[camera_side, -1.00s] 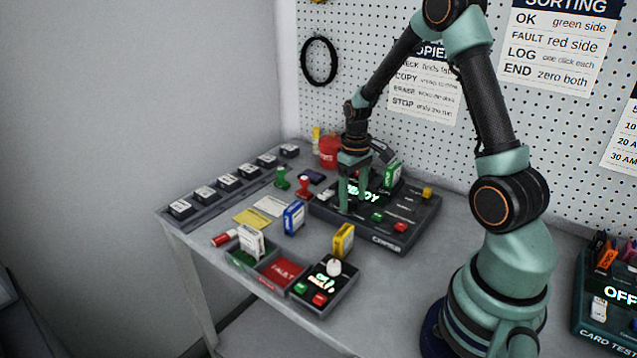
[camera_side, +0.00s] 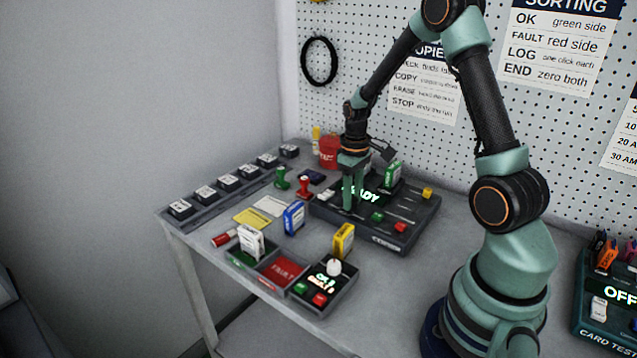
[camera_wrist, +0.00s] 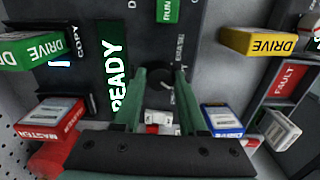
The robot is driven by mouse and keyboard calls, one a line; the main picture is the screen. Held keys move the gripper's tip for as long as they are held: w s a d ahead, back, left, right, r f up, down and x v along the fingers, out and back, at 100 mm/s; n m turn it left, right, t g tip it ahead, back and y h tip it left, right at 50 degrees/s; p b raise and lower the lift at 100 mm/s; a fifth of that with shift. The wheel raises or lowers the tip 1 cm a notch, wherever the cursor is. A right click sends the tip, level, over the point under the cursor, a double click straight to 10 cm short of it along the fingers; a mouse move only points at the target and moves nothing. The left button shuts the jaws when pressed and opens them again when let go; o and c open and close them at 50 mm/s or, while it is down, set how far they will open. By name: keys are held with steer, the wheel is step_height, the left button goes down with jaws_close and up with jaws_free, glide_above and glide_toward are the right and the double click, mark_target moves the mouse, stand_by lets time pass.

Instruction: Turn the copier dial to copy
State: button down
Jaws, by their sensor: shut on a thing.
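The copier (camera_side: 388,238) is a dark box at the back of the table with a lit green READY display (camera_side: 368,196), which also shows in the wrist view (camera_wrist: 116,75). My gripper (camera_side: 354,207) points down at the copier's left front part. In the wrist view its two green fingers (camera_wrist: 165,78) are closed around the dark dial (camera_wrist: 166,88). The fingers hide most of the dial, and I cannot tell which label it points to. In the side view the dial is hidden by the fingers.
A green drive (camera_side: 393,174) stands on the copier near my gripper. Green (camera_side: 377,217) and red (camera_side: 400,227) buttons are on its front right. A blue drive (camera_side: 293,218) and a yellow drive (camera_side: 343,240) stand in front. A sorting tray (camera_side: 322,313) is at the table's front edge.

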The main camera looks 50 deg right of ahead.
steer(key=n, duration=0.4)
steer(key=shift+d+r, duration=0.1)
steer(key=shift+d, duration=0.15)
steer(key=shift+w+n, duration=0.15)
steer(key=shift+n, duration=1.45)
steer(key=shift+c, duration=2.3)
jaws_free()
steer(key=shift+a, duration=0.1)
step_height(320, 180, up, 12)
steer(key=shift+w+d, duration=0.2)
steer(key=shift+w, duration=0.05)
